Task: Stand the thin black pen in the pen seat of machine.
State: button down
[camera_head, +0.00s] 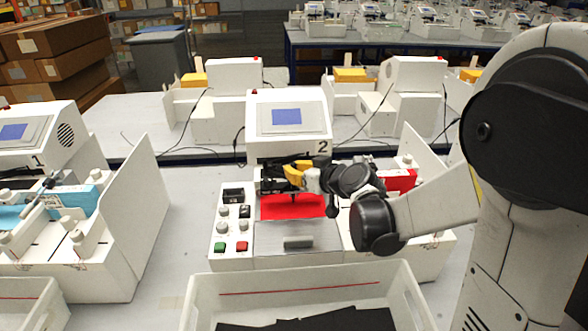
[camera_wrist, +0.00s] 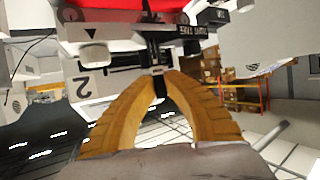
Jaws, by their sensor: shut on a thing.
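The machine marked 2 (camera_head: 289,130) stands on the table in the middle of the head view. My gripper (camera_head: 290,172) is in front of its upper housing, above the red sheet on its bed. In the wrist view, the two yellow fingers of my gripper (camera_wrist: 161,74) are closed on the thin black pen (camera_wrist: 158,86). The pen lines up with a dark carriage part (camera_wrist: 152,38) of the machine. The pen seat is not clearly distinguishable, and I cannot tell whether the pen is inside it or only beside it.
A white bin (camera_head: 310,280) with dark sheets stands in front of the machine. Control buttons (camera_head: 231,246) are at the machine's left front. A white side panel (camera_head: 430,168) rises at right. Another machine (camera_head: 40,140) stands to the left.

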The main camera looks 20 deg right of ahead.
jog(key=shift+f, duration=0.3)
jog(key=c, duration=1.5)
grip_release()
jog(key=shift+o, duration=0.2)
jog(key=v, duration=1.2)
